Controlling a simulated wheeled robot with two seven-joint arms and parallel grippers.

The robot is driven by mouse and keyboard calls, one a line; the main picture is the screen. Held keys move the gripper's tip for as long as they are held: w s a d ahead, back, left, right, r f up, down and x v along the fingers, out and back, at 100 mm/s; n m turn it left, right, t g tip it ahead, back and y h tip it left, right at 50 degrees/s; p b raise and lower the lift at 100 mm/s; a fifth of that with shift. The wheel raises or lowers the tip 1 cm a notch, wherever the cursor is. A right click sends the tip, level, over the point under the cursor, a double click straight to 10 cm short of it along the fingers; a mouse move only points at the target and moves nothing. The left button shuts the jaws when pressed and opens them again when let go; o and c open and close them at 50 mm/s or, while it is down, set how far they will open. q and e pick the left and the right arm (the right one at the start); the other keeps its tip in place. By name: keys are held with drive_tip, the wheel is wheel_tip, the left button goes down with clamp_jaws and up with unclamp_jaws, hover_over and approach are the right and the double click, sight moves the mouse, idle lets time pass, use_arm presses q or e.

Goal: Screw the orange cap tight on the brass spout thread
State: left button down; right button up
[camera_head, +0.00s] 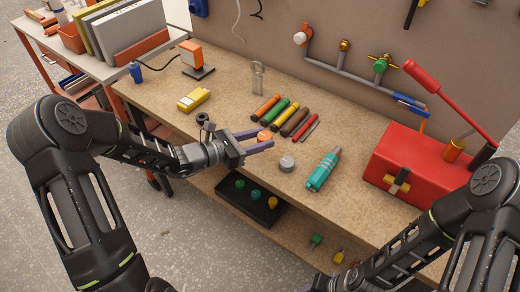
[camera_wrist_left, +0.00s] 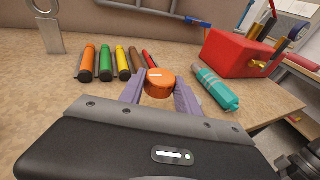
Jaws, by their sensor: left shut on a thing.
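My left gripper (camera_head: 268,138) is shut on the orange cap (camera_head: 264,135) and holds it over the workbench. In the left wrist view the cap (camera_wrist_left: 159,86) sits between the two purple-grey fingers, its round top showing. A bare brass fitting (camera_head: 344,45), apparently the spout, stands on the grey pipe at the back wall, well apart from the cap. Its thread is too small to make out. My right arm comes in at the lower right; its gripper fingers are not visible.
Several coloured cylinders (camera_head: 283,112) lie behind the left gripper. A grey round piece (camera_head: 287,164) and a teal bottle (camera_head: 324,170) are to its right. A yellow device (camera_head: 194,99) lies left.

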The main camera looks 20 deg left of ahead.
sight(260, 138)
use_arm(q)
wheel_tip(260, 138, up, 4)
drive_tip(key=shift+r, duration=0.15)
idle(0.6)
drive_tip(key=s+a+f+m+g+h, duration=0.1)
drive_tip(key=s+a+f, duration=0.1)
drive_tip(key=s, duration=0.3)
drive_tip(key=s+a+f+m+g, duration=0.1)
drive_tip(key=s+f, duration=0.1)
drive_tip(key=s, duration=0.3)
drive_tip(key=shift+a+h, duration=0.35)
drive_tip(key=shift+h, duration=0.05)
drive_tip(key=shift+s+f, duration=0.1)
